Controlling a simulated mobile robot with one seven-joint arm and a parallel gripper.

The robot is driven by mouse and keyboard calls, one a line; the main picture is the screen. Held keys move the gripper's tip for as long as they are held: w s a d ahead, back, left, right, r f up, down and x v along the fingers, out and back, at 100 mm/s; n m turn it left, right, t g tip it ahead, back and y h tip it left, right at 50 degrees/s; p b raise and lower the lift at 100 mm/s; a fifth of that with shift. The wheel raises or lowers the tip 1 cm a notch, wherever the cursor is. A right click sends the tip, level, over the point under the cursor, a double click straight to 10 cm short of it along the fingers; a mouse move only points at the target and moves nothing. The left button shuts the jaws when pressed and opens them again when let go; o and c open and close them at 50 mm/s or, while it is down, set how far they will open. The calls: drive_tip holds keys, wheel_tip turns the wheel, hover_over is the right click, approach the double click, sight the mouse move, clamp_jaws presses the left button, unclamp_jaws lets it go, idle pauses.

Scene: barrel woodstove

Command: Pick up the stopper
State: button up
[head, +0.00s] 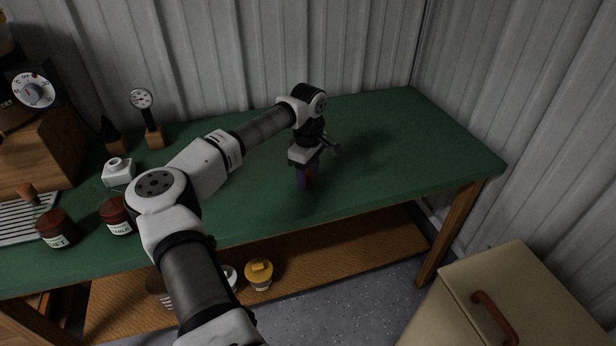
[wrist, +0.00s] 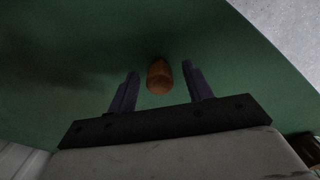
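A brown cork-like stopper (wrist: 160,78) shows in the wrist view, standing or lying on the green bench top. My gripper (wrist: 160,72) is open, with one dark finger on each side of the stopper and a visible gap on both sides. In the head view my gripper (head: 305,182) points down over the front middle of the bench. A small reddish-brown patch by the fingers there is probably the stopper, mostly hidden by them. I cannot tell how high the fingertips are above the bench.
The green bench (head: 400,150) is clear to the right of my gripper. A yellow-lidded jar (head: 259,274) stands on the lower shelf.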

drive_tip(key=c, duration=1)
drive_tip(key=shift+o, duration=0.2)
drive_tip(key=shift+r, duration=0.15)
